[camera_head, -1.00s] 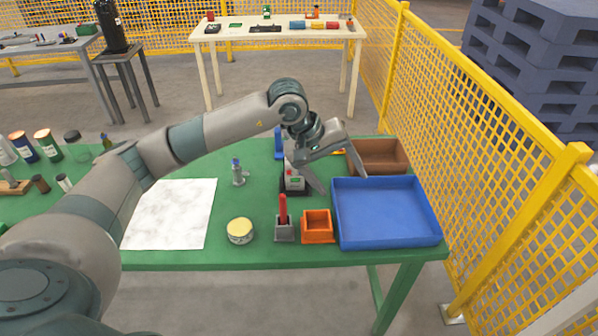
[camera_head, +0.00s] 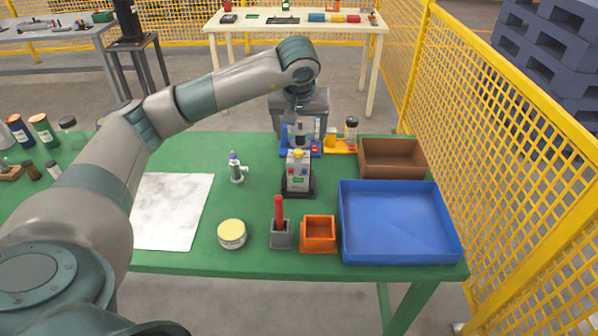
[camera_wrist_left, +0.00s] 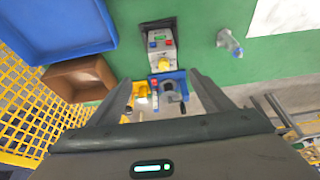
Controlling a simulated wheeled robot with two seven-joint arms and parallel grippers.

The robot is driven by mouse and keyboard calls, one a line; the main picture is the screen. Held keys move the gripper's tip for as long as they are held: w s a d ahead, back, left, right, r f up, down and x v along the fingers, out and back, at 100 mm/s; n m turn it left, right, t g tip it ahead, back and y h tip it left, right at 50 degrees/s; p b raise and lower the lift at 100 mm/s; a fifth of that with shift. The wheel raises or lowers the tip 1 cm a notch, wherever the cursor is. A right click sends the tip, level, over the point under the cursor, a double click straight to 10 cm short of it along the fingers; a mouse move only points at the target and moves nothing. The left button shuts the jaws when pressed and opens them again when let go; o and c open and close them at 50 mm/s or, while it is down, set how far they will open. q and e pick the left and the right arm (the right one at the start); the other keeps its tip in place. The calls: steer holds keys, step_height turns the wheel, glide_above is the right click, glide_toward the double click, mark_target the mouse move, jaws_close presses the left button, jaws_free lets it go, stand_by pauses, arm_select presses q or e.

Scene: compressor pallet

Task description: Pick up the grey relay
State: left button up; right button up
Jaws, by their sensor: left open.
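My left gripper (camera_head: 300,122) is above and behind the device, over the holder. In the left wrist view its fingers (camera_wrist_left: 160,82) are apart with nothing gripped. My right gripper is not in view.
A blue tray (camera_head: 400,254), a brown bin (camera_head: 392,172) and an orange bin (camera_head: 318,246) stand at the right. Yellow fencing (camera_head: 500,150) borders the right.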

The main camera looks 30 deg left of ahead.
mark_target(300, 153)
arm_select(q)
steer(key=p+x, duration=0.2)
steer(key=x, duration=0.4)
steer(key=shift+w+a+f+p, duration=0.1)
steer(key=shift+f+p, duration=0.1)
steer(key=shift+p, duration=0.1)
steer(key=p+x, duration=0.1)
steer(key=x, duration=0.4)
steer(key=shift+f+p, duration=0.3)
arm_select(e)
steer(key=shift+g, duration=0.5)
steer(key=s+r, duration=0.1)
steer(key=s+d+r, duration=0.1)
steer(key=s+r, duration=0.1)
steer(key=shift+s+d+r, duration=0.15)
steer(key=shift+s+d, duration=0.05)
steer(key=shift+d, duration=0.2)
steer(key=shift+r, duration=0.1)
